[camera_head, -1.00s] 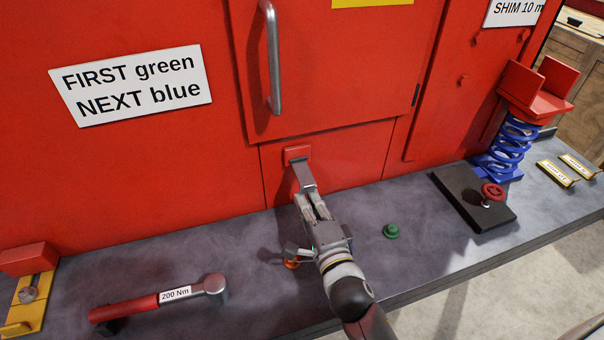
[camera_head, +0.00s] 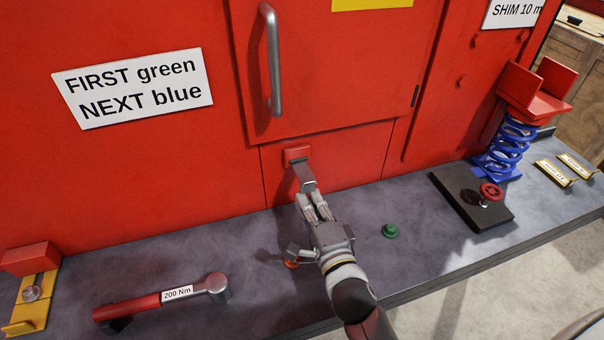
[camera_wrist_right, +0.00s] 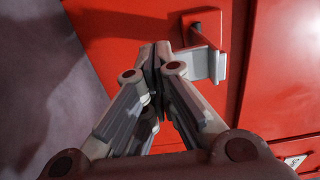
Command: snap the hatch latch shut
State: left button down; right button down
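The hatch latch (camera_head: 305,174) is a flat grey metal lever on a small red block (camera_head: 297,155), on the red panel below the hatch door (camera_head: 340,75). The lever sticks out and down from the block. In the right wrist view the lever (camera_wrist_right: 205,62) shows just right of the fingertips. My right gripper (camera_head: 305,199) is at the lever's lower end. Its fingers (camera_wrist_right: 158,62) are together, against or very near the lever; I cannot tell whether they touch, and no grip on it shows. My left gripper is out of view.
On the grey ledge (camera_head: 400,275) are a torque wrench (camera_head: 165,297), a green button (camera_head: 390,231), an orange piece (camera_head: 292,263) beside my wrist, and a black base with a red knob (camera_head: 490,192). A blue spring (camera_head: 508,150) stands right. The door handle (camera_head: 273,60) is above.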

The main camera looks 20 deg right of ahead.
aim_at(310, 186)
jog(key=shift+r, duration=0.1)
jog(key=shift+s+r+p, duration=0.4)
jog(key=shift+r+p, duration=0.15)
jog(key=shift+p, duration=0.1)
jog(key=shift+r, duration=0.1)
jog(key=shift+s+r+p, duration=0.25)
jog(key=shift+r+p, duration=0.35)
jog(key=shift+p, duration=0.1)
jog(key=shift+s+r+p, duration=0.15)
jog(key=shift+r+p, duration=0.6)
jog(key=shift+p, duration=0.05)
jog(key=shift+r, duration=0.15)
jog(key=shift+r+p, duration=0.6)
jog(key=shift+p, duration=0.2)
jog(key=shift+r, duration=0.1)
